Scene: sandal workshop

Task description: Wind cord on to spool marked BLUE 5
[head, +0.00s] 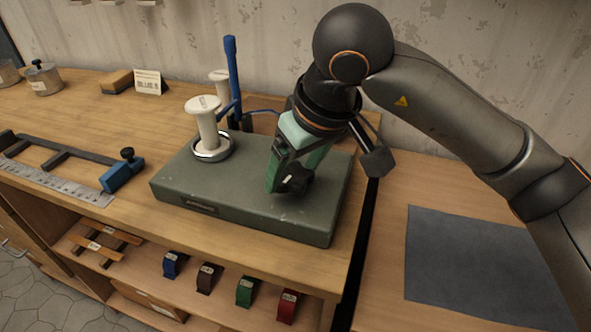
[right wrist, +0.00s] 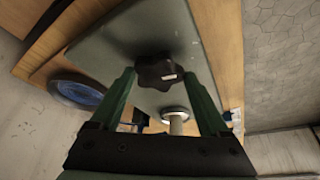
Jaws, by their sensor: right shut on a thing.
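A green-grey winder box (head: 230,201) stands on the wooden bench. A bare white spool (head: 208,128) stands upright on its chrome seat at the box's left. A second white piece (head: 220,77) shows partly behind it, beside an upright blue post (head: 233,75) with a blue arm. My right gripper (head: 288,176) points down at the box's right part and is shut on a black lobed knob (head: 295,180). In the right wrist view the knob (right wrist: 158,73) sits between the green fingertips. A round blue coil (right wrist: 78,91) shows beyond the box there. My left gripper is out of view.
A card with small writing (head: 148,82) stands by a brown block (head: 117,82) at the back. A ruler with a blue stop (head: 122,176) lies left. Blue, brown, green and red pieces (head: 288,305) sit on the shelf below. A dark mat (head: 480,262) lies right.

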